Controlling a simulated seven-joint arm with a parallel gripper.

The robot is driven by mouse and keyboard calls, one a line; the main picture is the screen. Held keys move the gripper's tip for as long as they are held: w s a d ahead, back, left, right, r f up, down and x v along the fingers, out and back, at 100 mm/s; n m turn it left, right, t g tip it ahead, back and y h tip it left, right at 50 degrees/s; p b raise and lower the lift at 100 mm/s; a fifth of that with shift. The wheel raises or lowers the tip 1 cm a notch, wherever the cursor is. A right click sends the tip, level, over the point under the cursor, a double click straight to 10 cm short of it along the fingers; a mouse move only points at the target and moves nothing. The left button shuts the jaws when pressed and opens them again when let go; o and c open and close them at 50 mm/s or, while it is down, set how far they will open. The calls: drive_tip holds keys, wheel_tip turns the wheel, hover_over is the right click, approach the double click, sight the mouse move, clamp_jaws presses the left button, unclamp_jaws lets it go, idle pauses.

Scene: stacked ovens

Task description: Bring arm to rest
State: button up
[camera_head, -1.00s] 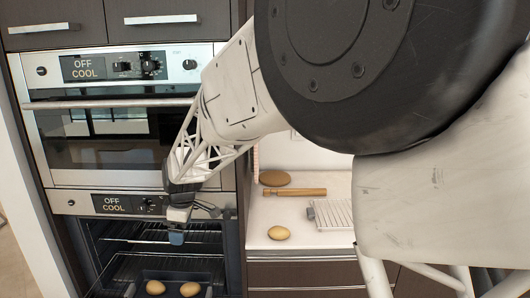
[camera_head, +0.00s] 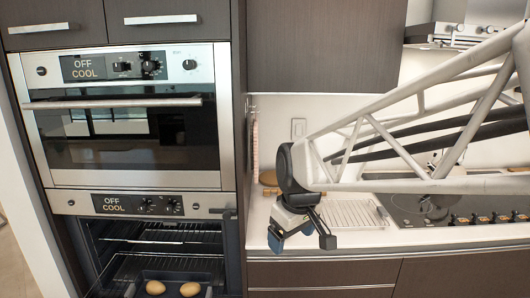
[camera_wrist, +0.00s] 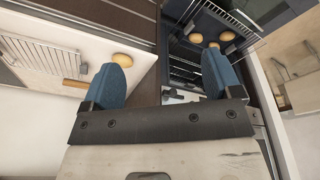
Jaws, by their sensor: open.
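My gripper (camera_head: 290,243) is open and empty in the head view, in front of the counter edge to the right of the ovens. In the wrist view its two blue fingers (camera_wrist: 163,82) stand well apart with nothing between them. My white lattice arm reaches in from the right across the counter and hides part of it.
The upper oven (camera_head: 130,135) is shut. The counter (camera_head: 262,215) holds a wire rack (camera_head: 350,213), and a cooktop (camera_head: 440,208) lies at right. Drawers (camera_head: 320,275) are below.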

drive_tip(key=s+d+f+m, duration=0.1)
drive_tip(key=s+d+m, duration=0.3)
drive_tip(key=s, duration=0.5)
drive_tip(key=s+d+f+m+h, duration=0.1)
drive_tip(key=s+d+m, duration=0.2)
drive_tip(key=s+d, duration=0.5)
drive_tip(key=shift+s+d+f+m+t, duration=0.2)
drive_tip(key=shift+s+d+m+t, duration=0.1)
drive_tip(key=shift+s+d+m, duration=0.15)
